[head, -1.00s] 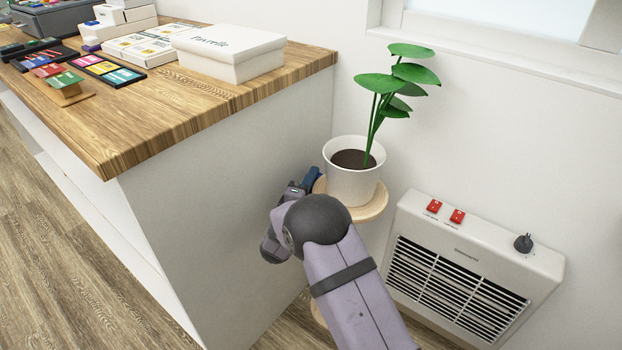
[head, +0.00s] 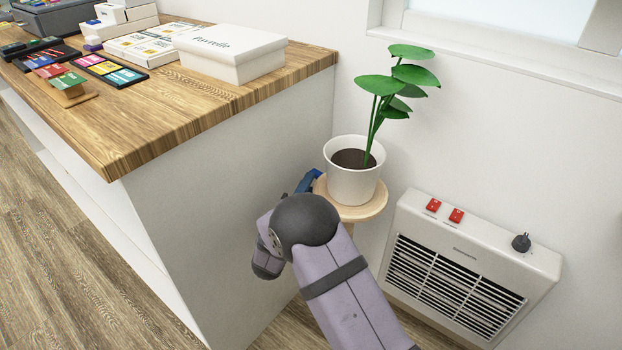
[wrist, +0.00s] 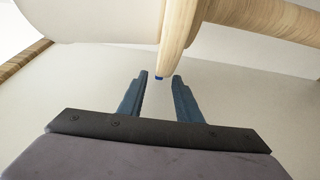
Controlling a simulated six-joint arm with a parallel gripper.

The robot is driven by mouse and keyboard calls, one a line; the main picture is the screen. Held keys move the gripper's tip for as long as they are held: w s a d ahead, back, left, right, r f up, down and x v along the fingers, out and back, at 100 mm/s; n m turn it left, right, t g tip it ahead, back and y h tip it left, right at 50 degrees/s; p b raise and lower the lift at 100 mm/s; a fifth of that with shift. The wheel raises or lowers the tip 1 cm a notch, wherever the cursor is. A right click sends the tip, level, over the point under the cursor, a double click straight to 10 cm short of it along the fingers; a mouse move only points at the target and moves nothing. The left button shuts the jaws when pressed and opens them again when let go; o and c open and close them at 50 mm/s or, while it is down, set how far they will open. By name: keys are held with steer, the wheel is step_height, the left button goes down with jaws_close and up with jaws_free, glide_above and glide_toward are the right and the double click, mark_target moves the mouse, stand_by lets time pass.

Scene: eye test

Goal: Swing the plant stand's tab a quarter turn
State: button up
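The plant stand (head: 362,213) has a round light-wood top and holds a white pot (head: 352,184) with a green plant (head: 386,86). In the wrist view a tapering light-wood piece, seemingly the stand's tab (wrist: 176,45), points down toward the gap between my fingertips. A small blue spot shows at its tip. My gripper (wrist: 160,78) is open, with a dark blue finger on each side of that tip and visible space to both. How deep the tip sits between them I cannot tell. In the head view the blue fingers (head: 308,181) show at the stand's left edge, and my arm hides the tab.
The counter (head: 225,185) stands close on the left, with a white box (head: 229,55) and cards on top. A white heater (head: 465,265) with two red switches and a dark knob is at the right. The wall (head: 520,150) is close behind the plant.

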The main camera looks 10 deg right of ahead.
steer(key=shift+v, duration=1.25)
steer(key=s+d+m+g+y+p, duration=0.1)
steer(key=s+d+m+g+y, duration=0.3)
steer(key=s, duration=0.8)
steer(key=s+d+f+m+g+y+p, duration=0.1)
steer(key=s+m+g, duration=0.5)
steer(key=s, duration=0.6)
steer(key=s+d+m+g+y+p, duration=0.1)
steer(key=s+d+m+g+y, duration=0.2)
steer(key=s+g, duration=0.55)
step_height(320, 180, up, 36)
steer(key=s+t+p, duration=0.2)
steer(key=p, duration=3.4)
steer(key=shift+s, duration=0.3)
